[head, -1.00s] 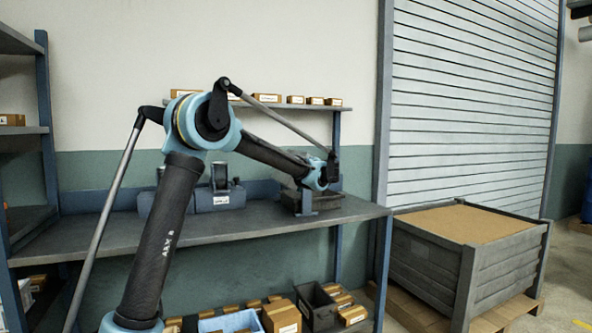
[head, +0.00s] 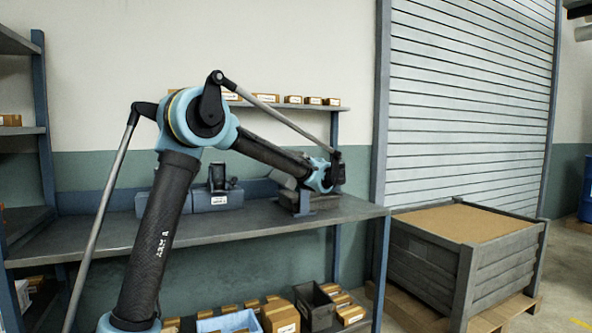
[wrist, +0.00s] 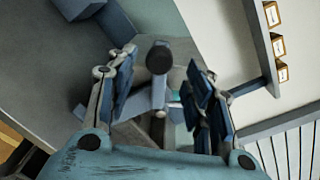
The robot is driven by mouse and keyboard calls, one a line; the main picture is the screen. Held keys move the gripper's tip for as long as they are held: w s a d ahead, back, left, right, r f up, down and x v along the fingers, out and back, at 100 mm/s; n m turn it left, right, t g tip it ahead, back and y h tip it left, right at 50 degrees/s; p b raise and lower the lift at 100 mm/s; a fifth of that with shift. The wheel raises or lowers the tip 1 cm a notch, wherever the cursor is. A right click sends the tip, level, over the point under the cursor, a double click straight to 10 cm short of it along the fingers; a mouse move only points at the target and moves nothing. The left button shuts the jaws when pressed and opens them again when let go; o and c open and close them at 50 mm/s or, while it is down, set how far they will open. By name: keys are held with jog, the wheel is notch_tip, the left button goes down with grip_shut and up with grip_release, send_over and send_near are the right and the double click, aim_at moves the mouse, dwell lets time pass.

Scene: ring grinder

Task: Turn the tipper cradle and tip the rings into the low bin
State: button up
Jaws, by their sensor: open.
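The tipper cradle's grey stand (head: 303,200) is on the workbench toward its right end. A grey, tilted part of the cradle (head: 284,181) shows just left of my wrist; the arm hides the rest. In the wrist view, a dark round knob (wrist: 159,58) on a grey upright part lies between my open fingers, with visible gaps on both sides. My gripper (wrist: 163,85) is open. A low dark tray-like shape (head: 326,202) by the stand may be the low bin; its inside is hidden. I cannot make out any rings.
A blue-grey machine (head: 215,197) stands left of the cradle on the bench (head: 110,245). A shelf (head: 345,107) with small boxes runs behind. Boxes and bins lie below the bench. A large grey crate (head: 425,262) stands right. The bench's front left is clear.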

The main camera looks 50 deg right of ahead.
jog(key=v, duration=0.7)
jog(key=shift+s+a, duration=0.15)
jog(key=shift+s, duration=0.2)
dwell(1.6)
